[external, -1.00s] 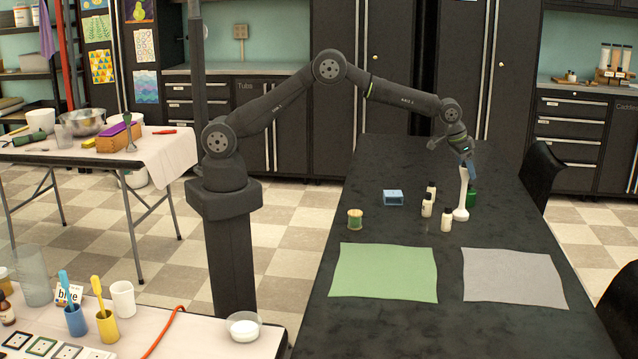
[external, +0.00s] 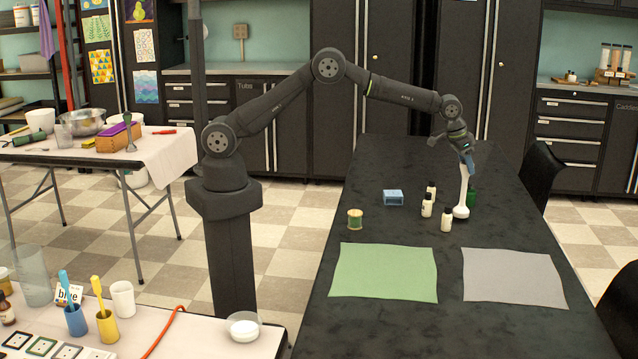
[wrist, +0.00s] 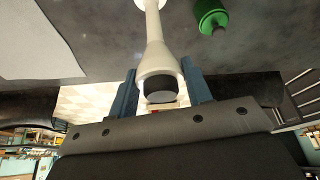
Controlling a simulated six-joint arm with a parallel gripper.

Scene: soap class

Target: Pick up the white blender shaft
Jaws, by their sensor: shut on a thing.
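The white blender shaft (external: 463,192) stands upright on the dark table, its wide foot on the tabletop. My gripper (external: 467,161) is at its upper end and shut on it. In the wrist view the shaft (wrist: 153,45) runs away from the camera, with a dark cap at its near end. The blue fingers of my gripper (wrist: 158,88) lie on both sides of that end. The foot is partly cut off by the top edge of the wrist view.
A blue box (external: 393,198) and a green spool (external: 355,219) are left. Green (external: 385,272) and grey (external: 512,278) mats lie in front.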

